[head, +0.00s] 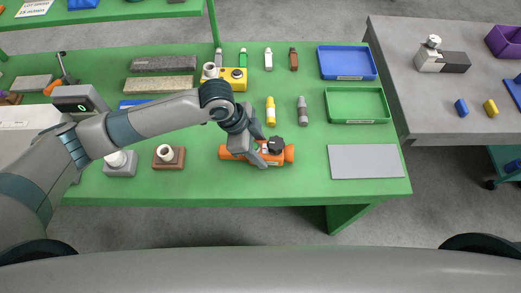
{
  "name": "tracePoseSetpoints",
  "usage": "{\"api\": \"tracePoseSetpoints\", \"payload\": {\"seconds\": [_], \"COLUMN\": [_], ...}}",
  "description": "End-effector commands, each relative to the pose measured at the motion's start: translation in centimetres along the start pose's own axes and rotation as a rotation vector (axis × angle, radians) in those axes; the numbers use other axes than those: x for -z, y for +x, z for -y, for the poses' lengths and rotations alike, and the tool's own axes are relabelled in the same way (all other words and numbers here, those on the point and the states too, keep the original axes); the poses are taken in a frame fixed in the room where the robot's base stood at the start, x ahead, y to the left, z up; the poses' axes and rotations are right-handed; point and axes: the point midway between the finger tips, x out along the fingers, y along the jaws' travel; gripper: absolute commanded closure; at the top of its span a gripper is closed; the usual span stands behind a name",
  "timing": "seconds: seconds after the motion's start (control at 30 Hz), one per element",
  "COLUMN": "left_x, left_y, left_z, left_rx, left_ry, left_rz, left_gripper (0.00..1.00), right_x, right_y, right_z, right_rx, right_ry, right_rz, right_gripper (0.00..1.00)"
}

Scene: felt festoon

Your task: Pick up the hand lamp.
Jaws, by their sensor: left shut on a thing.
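The hand lamp appears to be the orange cylindrical thing (288,153) lying on its side near the front of the green table. A dark knob-like part sits on its top. My left gripper (258,152) reaches down over its middle and is shut on it. The fingers hide part of its body. I cannot tell whether it touches the table or is slightly above. My right gripper is not in view.
A blue tray (347,78), a green tray (357,121) and a flat grey plate (345,174) lie to the right. A brown block (168,163) with a white ring stands left.

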Motion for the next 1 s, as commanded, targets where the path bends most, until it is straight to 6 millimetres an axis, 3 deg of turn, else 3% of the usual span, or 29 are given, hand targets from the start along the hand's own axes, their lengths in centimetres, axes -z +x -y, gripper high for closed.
{"api": "tracePoseSetpoints", "payload": {"seconds": [0.27, 0.7, 1.0], "left_x": [1.3, 4.3, 5.5], "left_y": [-2.9, -7.0, -8.8], "left_z": [0.1, -7.8, -11.1], "left_rx": [0.003, 0.001, 0.000], "left_ry": [0.005, 0.009, 0.003], "left_rz": [-0.003, -0.005, -0.002], "left_gripper": [0.87, 0.87, 0.87], "right_x": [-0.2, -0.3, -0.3], "right_y": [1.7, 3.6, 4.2], "right_z": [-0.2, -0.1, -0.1], "right_rx": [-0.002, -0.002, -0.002], "right_ry": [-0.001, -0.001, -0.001], "right_rz": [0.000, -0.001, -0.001], "right_gripper": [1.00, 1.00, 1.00]}}
